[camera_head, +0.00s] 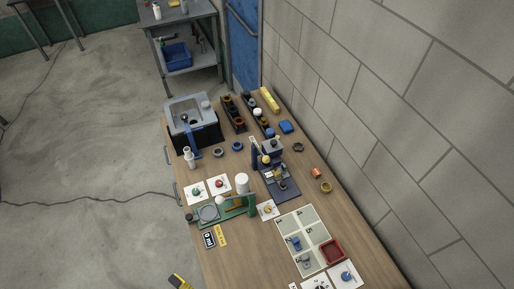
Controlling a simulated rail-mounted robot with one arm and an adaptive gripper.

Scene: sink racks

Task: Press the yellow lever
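A small yellow-orange piece on a white card (267,210) stands near the middle of the wooden table, just right of the green device. It looks like the yellow lever, but it is too small to make out its shape or position. Similar white cards carry a green piece (196,191), a red piece (219,184) and a blue piece (346,276). My gripper cannot be made out in this view. A yellow and dark shape shows at the bottom edge, left of the table; I cannot tell what it is.
A green device (234,208) and white cylinder (241,183) stand left of the yellow piece. A dark blue machine (275,173) stands behind it. A white compartment board (309,225) and red tray (332,252) lie in front. The sink (187,110) is at the back; a block wall bounds the right.

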